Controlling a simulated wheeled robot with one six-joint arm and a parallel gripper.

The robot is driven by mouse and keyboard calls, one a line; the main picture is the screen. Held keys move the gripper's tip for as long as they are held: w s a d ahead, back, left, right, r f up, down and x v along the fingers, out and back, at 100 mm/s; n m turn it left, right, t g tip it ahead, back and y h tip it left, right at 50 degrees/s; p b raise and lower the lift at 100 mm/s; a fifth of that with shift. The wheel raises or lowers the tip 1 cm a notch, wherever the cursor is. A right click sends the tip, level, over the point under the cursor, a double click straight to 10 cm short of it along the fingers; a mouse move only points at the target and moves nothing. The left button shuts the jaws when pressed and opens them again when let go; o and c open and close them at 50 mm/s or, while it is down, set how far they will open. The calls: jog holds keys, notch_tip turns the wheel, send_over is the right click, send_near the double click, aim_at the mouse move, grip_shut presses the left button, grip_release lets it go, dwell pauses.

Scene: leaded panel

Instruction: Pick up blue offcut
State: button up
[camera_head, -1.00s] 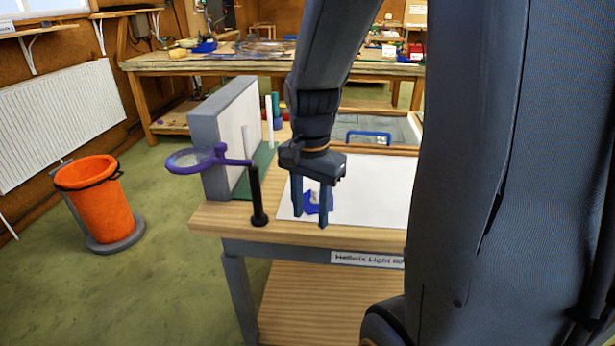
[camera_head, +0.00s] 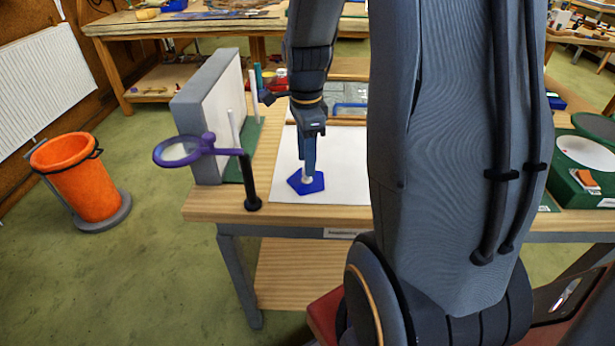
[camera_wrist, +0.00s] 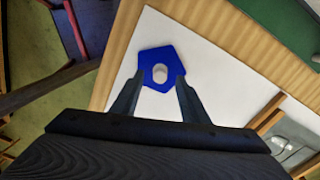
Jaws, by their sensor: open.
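The blue offcut (camera_head: 305,187) is a flat, many-sided blue piece lying on a white sheet (camera_head: 345,165) on the wooden bench. A small pale knob stands on its middle. In the wrist view the blue offcut (camera_wrist: 150,62) lies just beyond the fingertips, with the pale knob roughly between their lines. My gripper (camera_wrist: 155,80) is open and empty. In the head view my gripper (camera_head: 308,172) points down over the offcut, its fingers seen nearly edge-on. I cannot tell from the frames whether a finger touches the offcut.
A purple-rimmed magnifier (camera_head: 183,150) on a black post stands left of the sheet. A grey upright panel (camera_head: 205,115) stands behind it. A framed leaded panel (camera_head: 348,97) lies behind the sheet. An orange bin (camera_head: 80,180) stands on the floor.

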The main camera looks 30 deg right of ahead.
jog(key=shift+f+p, duration=0.35)
jog(key=shift+f, duration=1.2)
jog(key=shift+c, duration=0.5)
jog(key=c, duration=0.9)
